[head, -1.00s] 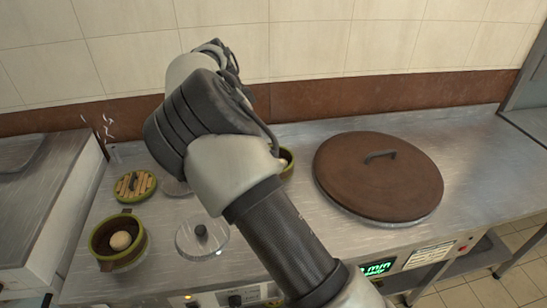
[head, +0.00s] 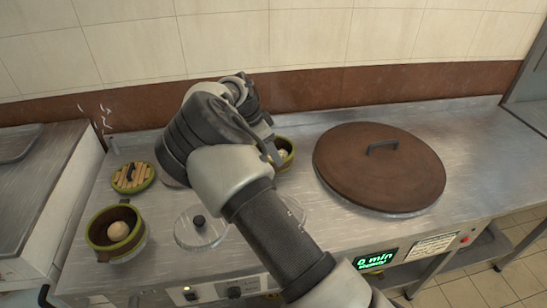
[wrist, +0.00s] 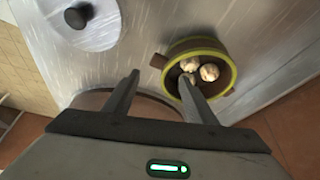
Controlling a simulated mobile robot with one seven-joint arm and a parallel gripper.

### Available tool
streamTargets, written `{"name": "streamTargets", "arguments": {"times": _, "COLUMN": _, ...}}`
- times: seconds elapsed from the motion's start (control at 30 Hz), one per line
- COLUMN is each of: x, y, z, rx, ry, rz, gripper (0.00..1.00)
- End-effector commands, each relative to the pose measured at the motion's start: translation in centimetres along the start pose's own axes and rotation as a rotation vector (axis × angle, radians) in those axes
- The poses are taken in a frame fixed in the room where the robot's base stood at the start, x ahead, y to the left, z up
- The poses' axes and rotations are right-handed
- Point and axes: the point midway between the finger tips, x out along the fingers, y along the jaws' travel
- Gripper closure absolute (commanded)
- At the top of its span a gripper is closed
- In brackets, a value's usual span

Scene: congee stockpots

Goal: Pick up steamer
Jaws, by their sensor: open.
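A round green-rimmed steamer (head: 288,147) stands on the steel counter behind my arm, partly hidden by it in the head view. In the wrist view the steamer (wrist: 203,44) holds at least two pale buns and has a brown handle on its side. My gripper (wrist: 158,88) is open with nothing between its fingers. Its right finger overlaps the steamer's near edge in the wrist view; I cannot tell whether they touch. A second green steamer (head: 92,238) with one bun stands at the front left.
A large brown lid (head: 375,175) with a dark handle covers a pot at the right. A slatted round piece (head: 132,177) lies at the left. A clear lid with a black knob (head: 199,228) lies in front. A tiled wall (head: 310,35) closes the back.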

Motion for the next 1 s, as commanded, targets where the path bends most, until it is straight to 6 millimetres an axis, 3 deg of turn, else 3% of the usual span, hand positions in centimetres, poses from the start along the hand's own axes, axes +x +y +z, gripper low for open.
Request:
{"name": "streamTargets", "arguments": {"times": 0.23, "x": 3.9, "y": 0.5, "z": 0.1, "rx": 0.0, "ry": 0.0, "rz": 0.003, "gripper": 0.49}}
{"name": "streamTargets", "arguments": {"times": 0.5, "x": 4.3, "y": 0.4, "z": 0.1, "rx": 0.001, "ry": -0.001, "rz": 0.001, "gripper": 0.49}}
{"name": "streamTargets", "arguments": {"times": 0.8, "x": 4.3, "y": 0.4, "z": 0.1, "rx": 0.0, "ry": -0.001, "rz": 0.001, "gripper": 0.98}}
{"name": "streamTargets", "arguments": {"times": 1.0, "x": 4.3, "y": 0.4, "z": 0.0, "rx": 0.001, "ry": 0.0, "rz": 0.0, "gripper": 1.0}}
